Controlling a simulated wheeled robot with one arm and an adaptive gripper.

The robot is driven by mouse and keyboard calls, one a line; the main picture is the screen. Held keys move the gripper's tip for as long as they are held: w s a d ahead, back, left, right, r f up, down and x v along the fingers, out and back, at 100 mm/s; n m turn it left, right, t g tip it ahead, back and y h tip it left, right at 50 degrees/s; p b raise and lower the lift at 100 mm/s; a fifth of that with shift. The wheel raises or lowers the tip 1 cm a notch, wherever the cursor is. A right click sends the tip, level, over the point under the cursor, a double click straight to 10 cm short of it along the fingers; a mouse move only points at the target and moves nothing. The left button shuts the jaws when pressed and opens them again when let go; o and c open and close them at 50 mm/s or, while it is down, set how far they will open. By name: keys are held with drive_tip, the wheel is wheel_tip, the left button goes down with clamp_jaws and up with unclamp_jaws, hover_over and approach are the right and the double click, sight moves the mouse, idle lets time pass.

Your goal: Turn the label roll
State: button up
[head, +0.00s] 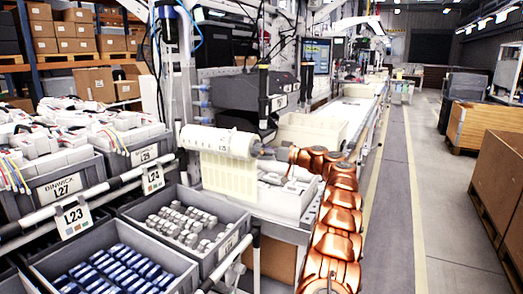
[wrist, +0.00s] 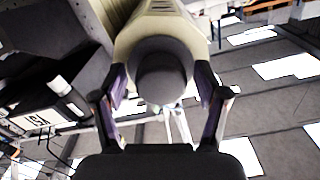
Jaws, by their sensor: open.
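The label roll (head: 215,141) is a white cylinder lying level above the bench, with a cream strip of labels (head: 228,174) hanging from it. My gripper (head: 259,150) is at the right end of the roll, in line with its axis. In the wrist view the roll (wrist: 152,32) points at the camera, with its dark grey round end (wrist: 163,72) nearest. The two fingers of my gripper (wrist: 161,84) are open, one on each side of this end. I cannot tell whether either finger touches it.
Grey bins of small white parts (head: 190,225) and blue parts (head: 110,270) stand at the front left. White parts lie in a tray (head: 283,196) below my gripper. A cream bin (head: 308,128) and a monitor (head: 317,56) are behind. The aisle at right is clear.

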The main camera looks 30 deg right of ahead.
drive_tip(key=c, duration=1.2)
drive_tip(key=shift+o, duration=0.2)
drive_tip(key=shift+m, duration=0.6)
drive_tip(key=shift+r+m+p, duration=0.15)
drive_tip(key=shift+m+p, duration=0.7)
drive_tip(key=shift+m, duration=0.85)
drive_tip(key=shift+m+p, duration=1.15)
drive_tip(key=shift+m, duration=0.95)
drive_tip(key=shift+r+m+p, duration=0.1)
drive_tip(key=shift+m+p, duration=1.5)
drive_tip(key=shift+m, duration=1.1)
drive_tip(key=shift+m+p, duration=0.85)
drive_tip(key=shift+m, duration=0.95)
